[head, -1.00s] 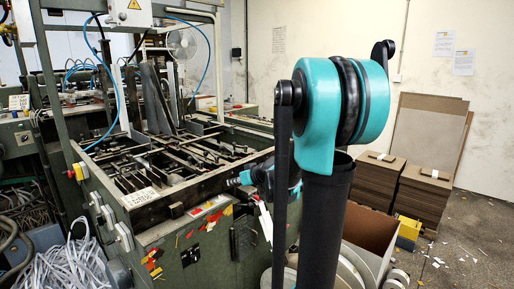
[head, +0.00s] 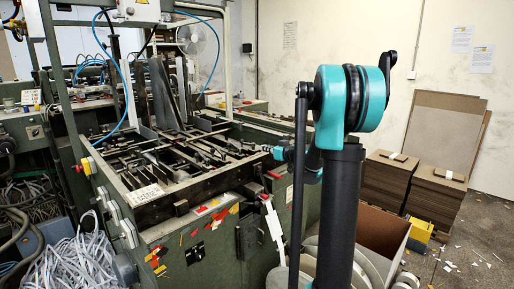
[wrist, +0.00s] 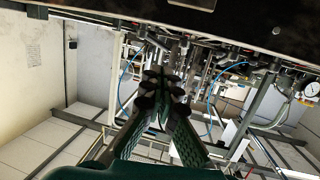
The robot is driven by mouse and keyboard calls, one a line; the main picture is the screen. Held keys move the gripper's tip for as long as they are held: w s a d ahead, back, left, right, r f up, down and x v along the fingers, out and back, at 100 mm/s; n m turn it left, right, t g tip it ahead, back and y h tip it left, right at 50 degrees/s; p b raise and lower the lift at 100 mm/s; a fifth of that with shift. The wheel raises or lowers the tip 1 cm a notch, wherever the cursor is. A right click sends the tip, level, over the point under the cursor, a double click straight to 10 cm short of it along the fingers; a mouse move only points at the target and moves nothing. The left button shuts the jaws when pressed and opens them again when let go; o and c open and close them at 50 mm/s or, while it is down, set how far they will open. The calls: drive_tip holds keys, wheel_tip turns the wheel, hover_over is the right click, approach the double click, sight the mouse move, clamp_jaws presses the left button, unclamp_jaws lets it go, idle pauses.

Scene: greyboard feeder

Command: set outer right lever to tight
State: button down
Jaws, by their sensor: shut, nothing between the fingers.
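My gripper (wrist: 155,75) is shut and empty in the wrist view, its two dark fingertips together in front of the machine's metal fittings. In the head view its end (head: 268,149) shows small at the right rim of the green feeder machine (head: 215,262), partly hidden behind my arm. Bars and rods (head: 185,155) fill the machine's open top. I cannot pick out the outer right lever or its setting in either view. Whether the fingertips touch any fitting cannot be told.
A pressure gauge (wrist: 310,89) and a blue hose (wrist: 212,100) are near the fittings. In the head view, an open cardboard box (head: 381,238) stands right of the machine, with greyboard stacks (head: 436,195) beyond.

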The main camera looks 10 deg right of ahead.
sight(246, 144)
drive_tip(key=x, duration=1.3)
drive_tip(key=shift+w+a+f, duration=0.15)
drive_tip(key=shift+w+f, duration=0.05)
drive_tip(key=shift+a, duration=0.1)
